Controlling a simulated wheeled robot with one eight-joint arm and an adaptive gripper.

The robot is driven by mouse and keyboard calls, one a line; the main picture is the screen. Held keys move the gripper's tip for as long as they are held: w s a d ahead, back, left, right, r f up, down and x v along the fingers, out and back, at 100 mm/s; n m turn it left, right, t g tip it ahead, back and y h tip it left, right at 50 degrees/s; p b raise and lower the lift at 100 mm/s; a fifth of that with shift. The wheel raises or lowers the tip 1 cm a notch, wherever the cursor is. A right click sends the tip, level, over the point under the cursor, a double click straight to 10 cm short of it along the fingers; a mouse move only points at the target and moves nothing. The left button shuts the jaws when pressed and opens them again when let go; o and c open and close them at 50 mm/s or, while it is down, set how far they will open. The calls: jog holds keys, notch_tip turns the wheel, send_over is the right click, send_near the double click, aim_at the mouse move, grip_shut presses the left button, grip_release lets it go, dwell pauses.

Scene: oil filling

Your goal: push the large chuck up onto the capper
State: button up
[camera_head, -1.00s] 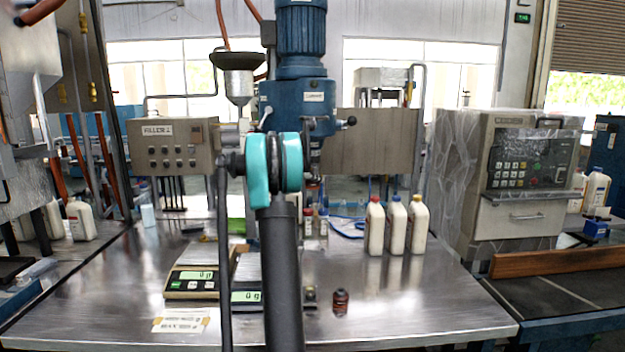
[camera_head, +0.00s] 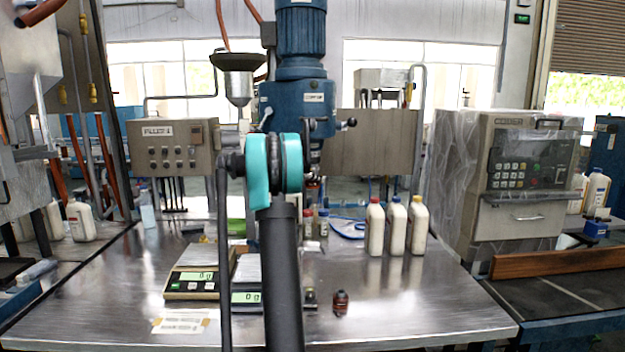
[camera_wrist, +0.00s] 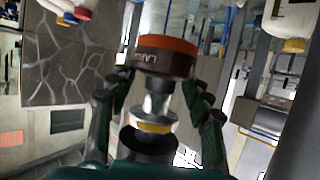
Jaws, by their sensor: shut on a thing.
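The large chuck (camera_wrist: 165,57), a dark red-brown ring with an orange rim and part of a label, is between the fingers of my gripper (camera_wrist: 158,82) in the wrist view. My gripper is shut on it. In the wrist view, turned upside down, a silver stem runs from the chuck to a pale collar with a yellow band (camera_wrist: 152,127) and a dark cylinder. I cannot tell if the chuck is fully seated. In the head view, the blue capper (camera_head: 285,100) stands above the table, its lower spindle partly behind my arm. My gripper is mostly hidden there.
Three capped bottles (camera_head: 396,228) stand right of the capper. Two scales (camera_head: 190,283) and a small dark red-brown part (camera_head: 340,303) are on the steel table (camera_head: 420,310). The table's front right is clear. A filler panel (camera_head: 172,148) stands at the left.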

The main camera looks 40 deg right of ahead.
jog(key=o, duration=1.5)
jog(key=shift+a, duration=0.1)
jog(key=v, duration=1.2)
jog(key=s+a+f+n+y, duration=0.4)
jog(key=s+a+f+n, duration=0.1)
jog(key=s+a+f, duration=0.6)
jog(key=s+a+f+n+t+y, duration=0.1)
jog(key=s+a+f+n+y, duration=0.4)
jog(key=s+a+f, duration=0.7)
jog(key=s+a+f+n+y, duration=0.4)
jog(key=s+a+f, duration=0.8)
jog(key=s+a, duration=0.3)
jog(key=shift+a+n, duration=0.8)
